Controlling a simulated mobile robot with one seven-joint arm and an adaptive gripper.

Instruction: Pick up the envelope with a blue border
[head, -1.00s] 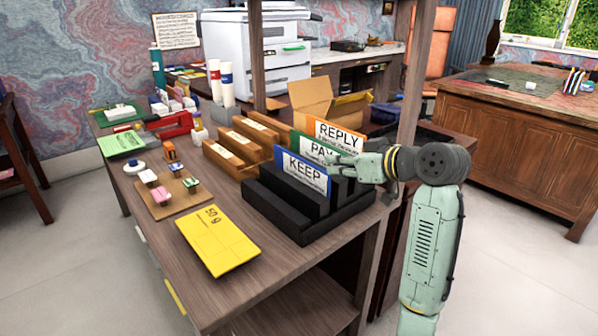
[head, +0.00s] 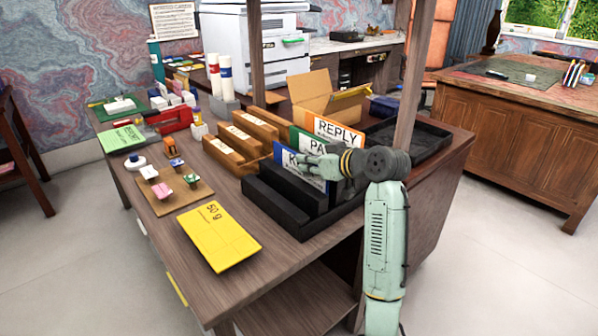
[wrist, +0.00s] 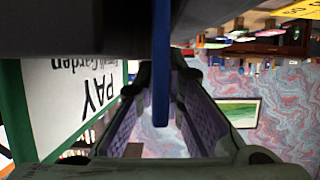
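The blue-bordered envelope (head: 284,158), marked KEEP, stands upright in the front part of the black slotted rack (head: 262,206) in the head view. My gripper (head: 308,164) is at its right side and covers much of its lettering. In the wrist view the envelope shows edge-on as a thin blue strip (wrist: 161,95) between the two fingers of my gripper (wrist: 163,78). The fingers are open, with a gap visible on each side of the strip. The envelope's lower part is hidden in the rack.
The green-bordered PAY envelope (head: 313,146) stands close behind, beside a finger in the wrist view (wrist: 75,85). The orange-bordered REPLY envelope (head: 338,128) is farther back. A wooden rack (head: 226,152) stands left, and a yellow 50 g piece (head: 219,237) lies in front.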

